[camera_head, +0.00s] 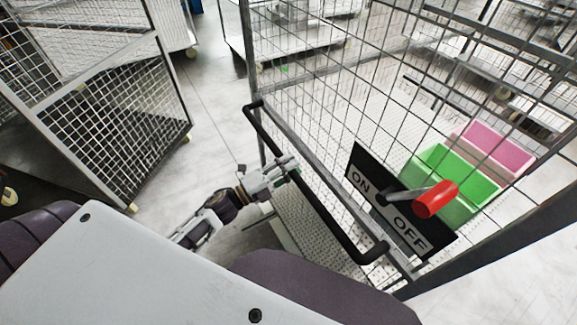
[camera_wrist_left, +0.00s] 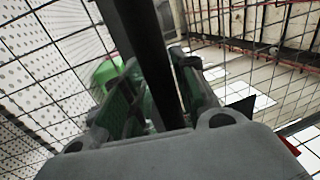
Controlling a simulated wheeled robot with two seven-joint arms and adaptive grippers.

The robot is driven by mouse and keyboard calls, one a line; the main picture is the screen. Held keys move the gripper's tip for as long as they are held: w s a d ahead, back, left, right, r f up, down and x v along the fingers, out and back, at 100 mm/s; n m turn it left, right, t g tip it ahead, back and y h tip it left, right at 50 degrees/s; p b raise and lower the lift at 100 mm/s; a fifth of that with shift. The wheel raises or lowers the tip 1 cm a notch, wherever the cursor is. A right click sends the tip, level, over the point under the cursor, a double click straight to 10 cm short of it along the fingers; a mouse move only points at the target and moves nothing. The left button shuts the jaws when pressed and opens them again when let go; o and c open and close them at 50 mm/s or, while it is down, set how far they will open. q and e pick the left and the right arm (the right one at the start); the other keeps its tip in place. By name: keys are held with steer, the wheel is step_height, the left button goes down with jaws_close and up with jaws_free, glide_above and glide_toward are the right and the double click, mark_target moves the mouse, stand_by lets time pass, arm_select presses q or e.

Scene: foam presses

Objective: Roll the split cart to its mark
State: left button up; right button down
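A wire-mesh cart with a grey frame (camera_head: 290,133) fills the right half of the head view. Its black handle bar (camera_head: 318,200) slants down to the right. Inside the cart are a green bin (camera_head: 452,172) and a pink bin (camera_head: 497,149), side by side. My left gripper (camera_head: 292,168) is at the upper-middle part of the handle bar. In the left wrist view the black bar (camera_wrist_left: 150,62) runs between the two fingers, which appear closed against it. My right gripper is not in view. I cannot pick out a floor mark.
A black ON/OFF plate (camera_head: 362,160) with a red-ended lever (camera_head: 437,200) is at the cart's near side. Another mesh cart (camera_head: 110,125) stands at the left. A low trolley (camera_head: 300,48) stands behind. Grey floor (camera_head: 215,110) is clear between the carts.

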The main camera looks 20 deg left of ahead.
arm_select(q)
steer(key=shift+o, duration=1)
steer(key=shift+w, duration=0.1)
steer(key=shift+s, duration=0.2)
steer(key=v, duration=1.1)
steer(key=shift+s+a, duration=0.25)
steer(key=shift+f+n, duration=0.1)
steer(key=shift+n, duration=0.2)
